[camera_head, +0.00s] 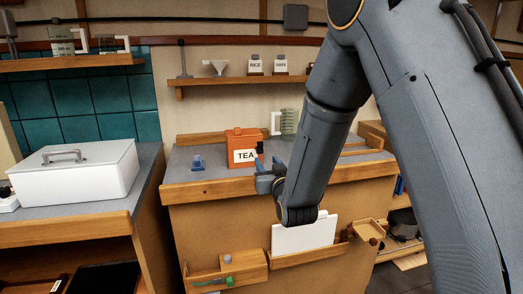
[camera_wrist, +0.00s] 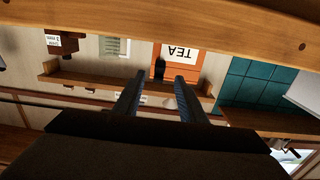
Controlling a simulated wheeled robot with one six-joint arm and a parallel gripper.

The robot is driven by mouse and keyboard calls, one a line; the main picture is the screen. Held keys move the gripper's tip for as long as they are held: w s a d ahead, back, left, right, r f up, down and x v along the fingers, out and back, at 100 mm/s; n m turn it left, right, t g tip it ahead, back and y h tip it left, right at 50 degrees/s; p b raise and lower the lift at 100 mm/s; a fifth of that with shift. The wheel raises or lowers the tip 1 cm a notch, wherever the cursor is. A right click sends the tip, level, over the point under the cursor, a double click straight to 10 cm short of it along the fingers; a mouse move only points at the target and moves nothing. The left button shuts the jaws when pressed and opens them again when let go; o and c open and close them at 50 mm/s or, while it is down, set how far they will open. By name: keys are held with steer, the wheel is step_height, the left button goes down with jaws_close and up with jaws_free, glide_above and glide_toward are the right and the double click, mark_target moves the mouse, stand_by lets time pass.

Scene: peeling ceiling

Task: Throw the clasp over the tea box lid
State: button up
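The orange tea box (camera_head: 240,158) stands on the counter, its white TEA label facing out. Its lid (camera_head: 236,133) looks down on the box in the head view. A dark upright piece, apparently the clasp (camera_head: 260,148), shows at the box's right front. The box also shows upside down in the wrist view (camera_wrist: 196,68), with the dark clasp (camera_wrist: 159,69) beside the label. My gripper (camera_head: 266,171) is in front of the counter edge, low and right of the label. Its fingers (camera_wrist: 160,76) are apart with nothing held. The clasp appears beyond the gap between them; contact cannot be told.
A small blue object (camera_head: 197,163) sits left of the box on the counter (camera_head: 215,176). A greenish jar (camera_head: 288,122) stands behind right. A shelf (camera_head: 240,82) hangs above. A white case (camera_head: 80,172) occupies the left counter. Wooden bins (camera_head: 225,272) hang below.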

mark_target(261, 152)
steer(key=shift+p+x, duration=0.6)
steer(key=shift+x, duration=3.3)
steer(key=shift+r, duration=0.15)
jaws_close()
